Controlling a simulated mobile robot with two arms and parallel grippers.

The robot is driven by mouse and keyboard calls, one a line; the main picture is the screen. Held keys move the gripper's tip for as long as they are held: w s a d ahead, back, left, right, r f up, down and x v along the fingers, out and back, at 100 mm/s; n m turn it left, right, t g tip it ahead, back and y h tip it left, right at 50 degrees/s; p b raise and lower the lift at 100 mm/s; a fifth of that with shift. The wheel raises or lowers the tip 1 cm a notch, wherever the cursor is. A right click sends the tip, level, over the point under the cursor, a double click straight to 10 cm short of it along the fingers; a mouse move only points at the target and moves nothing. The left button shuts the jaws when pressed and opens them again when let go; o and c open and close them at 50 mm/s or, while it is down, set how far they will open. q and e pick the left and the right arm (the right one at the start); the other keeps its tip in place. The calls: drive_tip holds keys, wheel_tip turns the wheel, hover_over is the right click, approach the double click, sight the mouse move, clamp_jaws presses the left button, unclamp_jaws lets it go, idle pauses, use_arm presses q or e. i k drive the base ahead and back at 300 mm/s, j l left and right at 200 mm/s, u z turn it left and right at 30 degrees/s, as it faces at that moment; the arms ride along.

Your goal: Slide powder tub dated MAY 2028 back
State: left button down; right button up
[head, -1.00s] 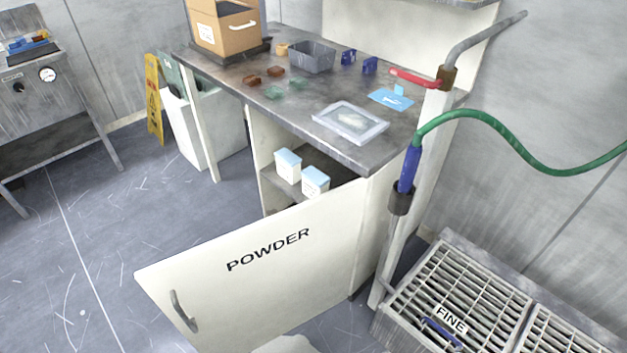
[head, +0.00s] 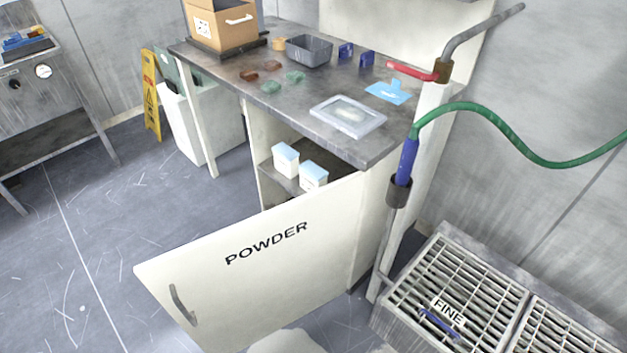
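Two white powder tubs with pale blue lids stand side by side on a shelf inside the cabinet under the bench. The left tub (head: 285,161) is a little farther back along the shelf, and the right tub (head: 313,177) is nearer the open door. Their dates are too small to read, so I cannot tell which is dated MAY 2028. The cabinet door (head: 240,270), marked POWDER, stands open and hides the lower part of the cabinet. Neither of my grippers is in view.
The bench top (head: 225,80) holds a clear tray (head: 348,116), a grey bin (head: 309,50), a cardboard box (head: 222,24) and small blocks. Open floor lies left of the door.

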sight(312, 176)
drive_tip(key=i+z, duration=0.1)
drive_tip(key=z, duration=0.25)
drive_tip(key=i+j+z, duration=0.1)
drive_tip(key=z, duration=0.2)
drive_tip(key=i+j+z, duration=0.1)
drive_tip(key=z, duration=0.25)
